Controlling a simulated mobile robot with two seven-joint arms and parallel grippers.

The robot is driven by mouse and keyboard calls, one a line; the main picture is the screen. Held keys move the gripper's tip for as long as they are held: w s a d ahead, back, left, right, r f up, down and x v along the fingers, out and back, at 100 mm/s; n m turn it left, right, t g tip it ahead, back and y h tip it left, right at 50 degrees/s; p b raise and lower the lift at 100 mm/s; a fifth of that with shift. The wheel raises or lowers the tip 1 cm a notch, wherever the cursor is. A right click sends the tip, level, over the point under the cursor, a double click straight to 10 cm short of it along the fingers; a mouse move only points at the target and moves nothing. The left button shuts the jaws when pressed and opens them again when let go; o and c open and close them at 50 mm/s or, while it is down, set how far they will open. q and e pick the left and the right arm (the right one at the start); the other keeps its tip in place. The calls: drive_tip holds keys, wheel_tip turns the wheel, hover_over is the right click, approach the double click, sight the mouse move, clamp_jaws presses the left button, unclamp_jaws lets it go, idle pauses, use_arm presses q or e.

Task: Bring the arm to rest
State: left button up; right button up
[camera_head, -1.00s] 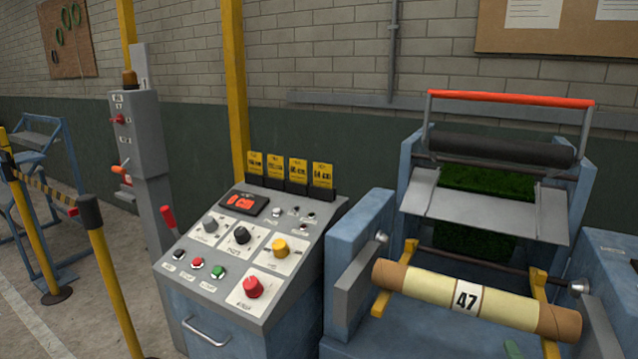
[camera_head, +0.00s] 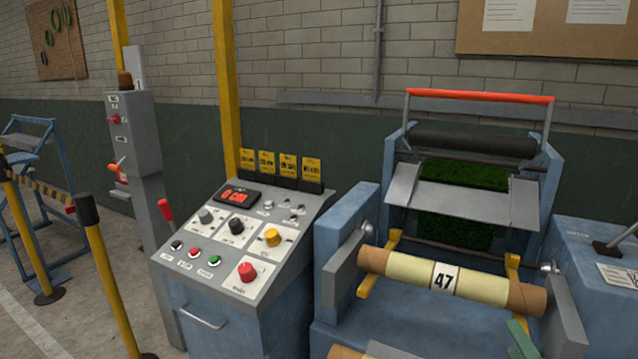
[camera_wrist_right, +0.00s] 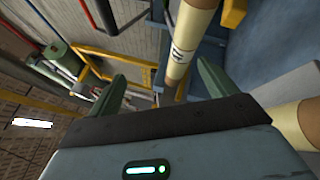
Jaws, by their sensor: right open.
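My right gripper shows at the bottom right of the head view, where its green fingers (camera_head: 520,340) rise from the lower edge in front of the cream roll marked 47 (camera_head: 475,286). In the right wrist view, the two green fingers of my right gripper (camera_wrist_right: 161,85) stand wide apart with nothing between them. The roll 47 also shows beyond them in the wrist view (camera_wrist_right: 188,45). Most of my right arm is outside the head view. My left gripper is in neither current view.
The blue machine (camera_head: 345,235) carries the roll on yellow brackets (camera_head: 512,272). A second roll (camera_head: 347,352) shows at the bottom edge. A control console (camera_head: 240,245) with knobs and buttons stands left of the machine. A yellow barrier post (camera_head: 108,275) stands farther left, with open floor around it.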

drive_tip(key=s+a+f+m+g, duration=0.1)
drive_tip(key=s+f+m+g, duration=0.3)
drive_tip(key=s+f, duration=0.5)
drive_tip(key=s+a+f+m+g, duration=0.1)
drive_tip(key=s+f+m+g, duration=0.3)
drive_tip(key=f, duration=0.9)
drive_tip(key=s+a+f+m+g+y, duration=0.15)
drive_tip(key=s+f+m+g, duration=0.35)
drive_tip(key=s, duration=0.6)
drive_tip(key=s+a+f+m+g+y, duration=0.1)
drive_tip(key=s+a+f+m, duration=0.2)
drive_tip(key=s+f, duration=0.5)
drive_tip(key=s+a+r+m+t, duration=0.15)
drive_tip(key=a+m, duration=0.35)
drive_tip(key=a, duration=0.6)
use_arm(q)
drive_tip(key=shift+t, duration=0.4)
drive_tip(key=w+r+p, duration=0.2)
drive_tip(key=r, duration=0.1)
drive_tip(key=r+p, duration=0.1)
drive_tip(key=p, duration=0.1)
drive_tip(key=shift+w+a+r, duration=0.35)
drive_tip(key=shift+w, duration=0.05)
use_arm(e)
drive_tip(key=w+r+t, duration=0.1)
drive_tip(key=w+r, duration=0.2)
drive_tip(key=r, duration=0.2)
drive_tip(key=shift+w+d+r, duration=0.15)
drive_tip(key=shift+d+r, duration=0.1)
drive_tip(key=shift+d, duration=0.15)
